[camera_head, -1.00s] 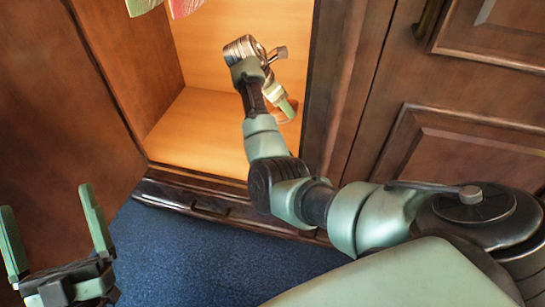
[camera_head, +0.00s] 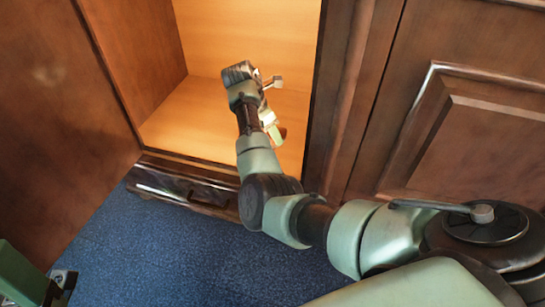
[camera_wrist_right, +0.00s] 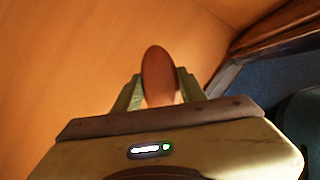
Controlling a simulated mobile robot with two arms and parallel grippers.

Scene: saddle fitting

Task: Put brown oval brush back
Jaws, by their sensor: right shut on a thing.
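The brown oval brush (camera_wrist_right: 158,72) shows in the right wrist view, upright in the picture between the two green fingers of my right gripper (camera_wrist_right: 160,92). The gripper is shut on it. In the head view my right gripper (camera_head: 272,126) reaches into the open cabinet compartment (camera_head: 190,115), low over its light wooden floor. Only a small brown part of the brush shows there. I cannot tell whether the brush touches the floor. My left gripper (camera_head: 35,282) is cut off at the lower left corner, and its fingertips are out of view.
An open brown door (camera_head: 55,110) stands left of the compartment. A dark post (camera_head: 340,100) and a closed panelled door (camera_head: 480,150) are to the right. Blue carpet (camera_head: 190,260) covers the floor.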

